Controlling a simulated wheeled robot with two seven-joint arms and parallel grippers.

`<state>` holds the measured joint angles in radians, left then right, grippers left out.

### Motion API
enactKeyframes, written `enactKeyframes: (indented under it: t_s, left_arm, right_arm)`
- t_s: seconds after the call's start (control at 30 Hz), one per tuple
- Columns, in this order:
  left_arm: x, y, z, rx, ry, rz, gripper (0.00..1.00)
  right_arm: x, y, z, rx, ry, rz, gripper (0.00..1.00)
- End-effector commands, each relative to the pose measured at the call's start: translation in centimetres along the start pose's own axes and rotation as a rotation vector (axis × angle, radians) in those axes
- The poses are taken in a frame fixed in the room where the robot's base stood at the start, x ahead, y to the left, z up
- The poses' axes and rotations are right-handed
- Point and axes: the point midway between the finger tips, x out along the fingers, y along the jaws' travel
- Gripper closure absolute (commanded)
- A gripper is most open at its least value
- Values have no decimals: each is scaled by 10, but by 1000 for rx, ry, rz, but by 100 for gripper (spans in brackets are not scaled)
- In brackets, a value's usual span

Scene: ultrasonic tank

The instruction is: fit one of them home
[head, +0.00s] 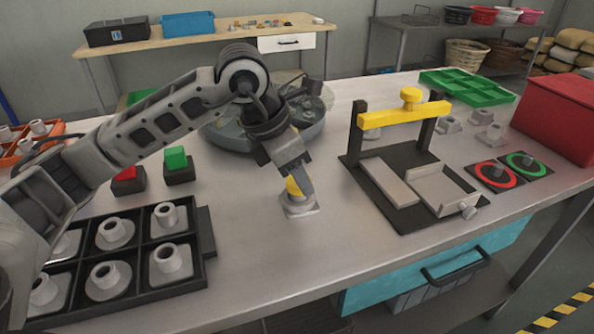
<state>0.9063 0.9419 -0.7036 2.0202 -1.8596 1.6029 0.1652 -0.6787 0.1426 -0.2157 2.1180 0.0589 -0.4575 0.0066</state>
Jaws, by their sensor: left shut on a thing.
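My left gripper (292,182) reaches down over the middle of the table. Directly below is a grey flanged part (299,208) with a squarish base, at table level. My right gripper is not in view.
A black fixture with a yellow crossbar (405,114) stands to the right. A round grey basin (318,128) is behind my gripper. Green (175,158) and red (127,174) blocks stand left. Red and green ringed pads (527,164) and a red box (560,115) are far right. The front middle is clear.

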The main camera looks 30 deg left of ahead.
Motion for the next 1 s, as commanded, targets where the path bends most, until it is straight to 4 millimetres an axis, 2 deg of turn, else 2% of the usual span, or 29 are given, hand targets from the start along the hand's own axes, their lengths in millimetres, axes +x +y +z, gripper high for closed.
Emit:
enactKeyframes:
  t_s: [1.0]
  left_arm:
    - [12,0,-5,0,0,1,83]
  right_arm:
    - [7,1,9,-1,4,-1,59]
